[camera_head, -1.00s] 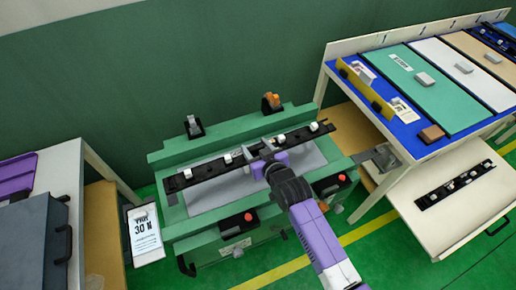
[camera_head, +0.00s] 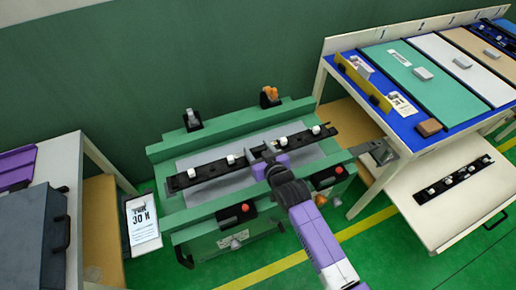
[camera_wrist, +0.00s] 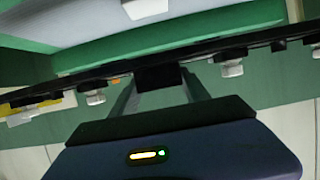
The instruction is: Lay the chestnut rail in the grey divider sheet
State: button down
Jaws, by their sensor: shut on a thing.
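My gripper (camera_head: 264,153) is shut on a long dark rail (camera_head: 210,170) near its middle. The rail looks nearly black rather than chestnut and carries several small white clips. I hold it lengthwise across the green fixture, over a grey sheet (camera_head: 240,180) lying in it. Whether the rail touches the sheet cannot be told. In the wrist view the dark rail (camera_wrist: 205,60) crosses the picture, with my gripper's fingertips (camera_wrist: 160,78) at it and white clips on both sides. A pale sheet shows beyond it.
The green fixture (camera_head: 165,152) has a raised back wall, two red buttons in front and small clamps behind. A table at right bears coloured panels (camera_head: 425,85) and a brown block (camera_head: 429,127). A second dark rail (camera_head: 455,178) lies on a low shelf. A dark case (camera_head: 30,235) stands at left.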

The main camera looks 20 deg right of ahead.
aim_at(266, 182)
jog(key=shift+f+b, duration=3.9)
jog(key=shift+f, duration=0.95)
jog(key=shift+c, duration=2.2)
grip_release()
jog(key=shift+f, duration=0.1)
jog(key=shift+s, duration=0.1)
jog(key=v, duration=0.7)
jog(key=shift+s+r, duration=0.25)
jog(key=shift+r, duration=0.1)
